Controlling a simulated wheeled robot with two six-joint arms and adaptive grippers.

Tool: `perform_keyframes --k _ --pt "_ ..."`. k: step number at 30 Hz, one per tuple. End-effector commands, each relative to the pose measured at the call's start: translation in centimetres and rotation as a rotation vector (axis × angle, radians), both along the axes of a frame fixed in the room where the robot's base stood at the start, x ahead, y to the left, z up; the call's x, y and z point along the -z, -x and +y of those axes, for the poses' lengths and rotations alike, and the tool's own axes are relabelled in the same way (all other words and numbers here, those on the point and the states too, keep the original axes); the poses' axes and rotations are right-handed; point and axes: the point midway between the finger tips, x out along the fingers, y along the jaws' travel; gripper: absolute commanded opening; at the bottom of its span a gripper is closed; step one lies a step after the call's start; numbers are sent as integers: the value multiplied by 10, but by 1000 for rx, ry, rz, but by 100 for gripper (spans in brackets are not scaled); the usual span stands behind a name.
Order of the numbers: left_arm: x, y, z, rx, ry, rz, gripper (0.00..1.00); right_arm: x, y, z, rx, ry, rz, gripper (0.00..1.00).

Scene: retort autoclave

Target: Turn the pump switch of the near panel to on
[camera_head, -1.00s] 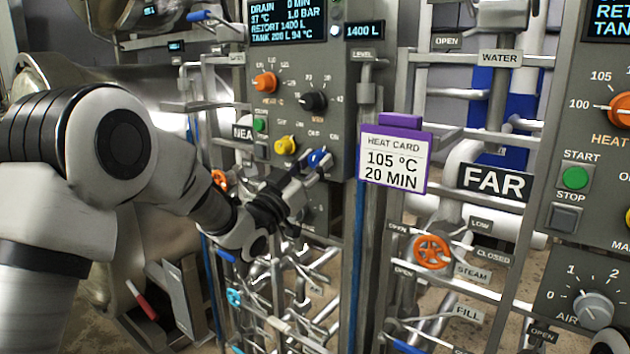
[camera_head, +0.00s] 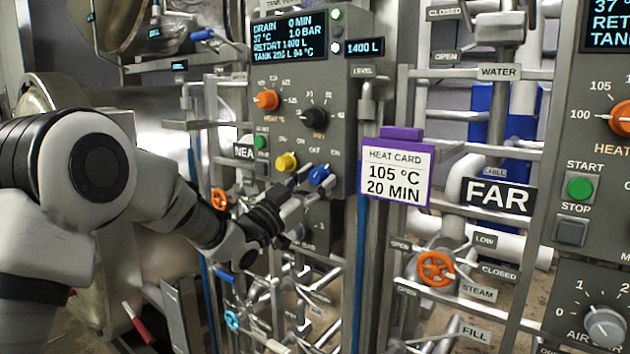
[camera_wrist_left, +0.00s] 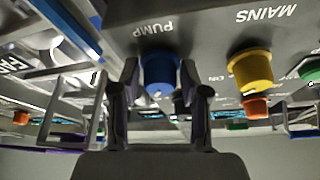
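The near panel (camera_head: 345,130) is the grey panel in the middle of the head view. Its pump switch (camera_head: 320,175) is a blue knob at the lower right of its face. In the left wrist view the blue pump switch (camera_wrist_left: 160,72) sits beside the upside-down PUMP label (camera_wrist_left: 154,28). My left gripper (camera_head: 298,187) is open and empty at the knob's lower left. In the wrist view the left gripper (camera_wrist_left: 160,90) has one finger on each side of the knob, apparently not clamped. I cannot tell which position the switch points to. My right gripper is not in view.
A yellow mains knob (camera_head: 286,162) is close left of the pump switch. Orange (camera_head: 267,100) and black (camera_head: 314,118) knobs sit above. A purple-framed heat card (camera_head: 395,170) hangs just right of the panel. Pipes and valve wheels crowd the space below.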

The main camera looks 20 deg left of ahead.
Motion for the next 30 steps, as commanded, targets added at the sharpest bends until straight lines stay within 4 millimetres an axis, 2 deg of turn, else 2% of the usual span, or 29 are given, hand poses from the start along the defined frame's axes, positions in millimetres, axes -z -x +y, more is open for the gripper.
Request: perform_keyframes --k 11,14,24,30 --pt "1 4 2 0 2 -1 59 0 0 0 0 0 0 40" --pt "7 15 9 0 4 1 59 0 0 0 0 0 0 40" --pt "36 84 43 -1 7 1 59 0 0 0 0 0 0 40" --pt "44 100 50 0 2 -1 59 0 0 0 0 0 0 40"
